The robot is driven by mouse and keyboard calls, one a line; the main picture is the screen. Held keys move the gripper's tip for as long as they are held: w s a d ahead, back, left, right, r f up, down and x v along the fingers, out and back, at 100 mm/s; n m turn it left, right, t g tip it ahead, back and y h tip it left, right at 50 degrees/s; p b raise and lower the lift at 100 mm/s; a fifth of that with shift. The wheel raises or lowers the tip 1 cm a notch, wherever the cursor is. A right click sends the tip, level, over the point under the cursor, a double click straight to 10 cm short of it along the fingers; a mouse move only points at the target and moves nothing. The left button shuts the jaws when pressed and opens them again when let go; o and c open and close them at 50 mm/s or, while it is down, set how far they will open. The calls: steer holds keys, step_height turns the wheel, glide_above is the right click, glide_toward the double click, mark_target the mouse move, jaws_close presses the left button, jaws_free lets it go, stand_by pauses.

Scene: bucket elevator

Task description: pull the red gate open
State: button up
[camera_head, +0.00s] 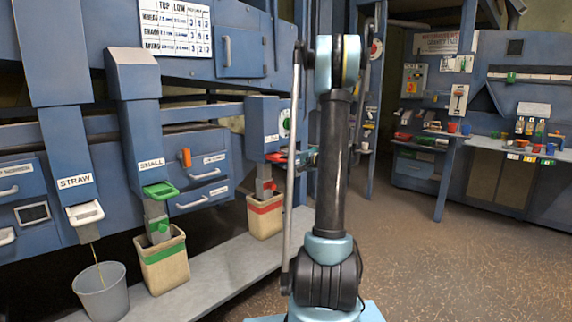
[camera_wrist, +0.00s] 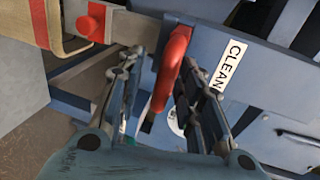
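The red gate handle (camera_wrist: 171,70) is a thick red loop beside the white CLEAN label (camera_wrist: 229,66) in the wrist view. My gripper (camera_wrist: 158,68) is open, with one dark finger on each side of the handle. The right finger is close to the handle; I cannot tell if it touches.
Below the gate hangs a sack with a red band (camera_head: 265,215); a red knob (camera_wrist: 95,22) sits above it. To the left are the green gate (camera_head: 161,190), its sack (camera_head: 162,260), the white STRAW gate (camera_head: 86,213) and a grey bucket (camera_head: 101,291). The floor at right is clear.

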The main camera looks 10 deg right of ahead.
steer(key=shift+s+d+r, duration=0.1)
steer(key=shift+s+d, duration=0.05)
steer(key=v, duration=1.1)
steer(key=shift+s+d, duration=0.15)
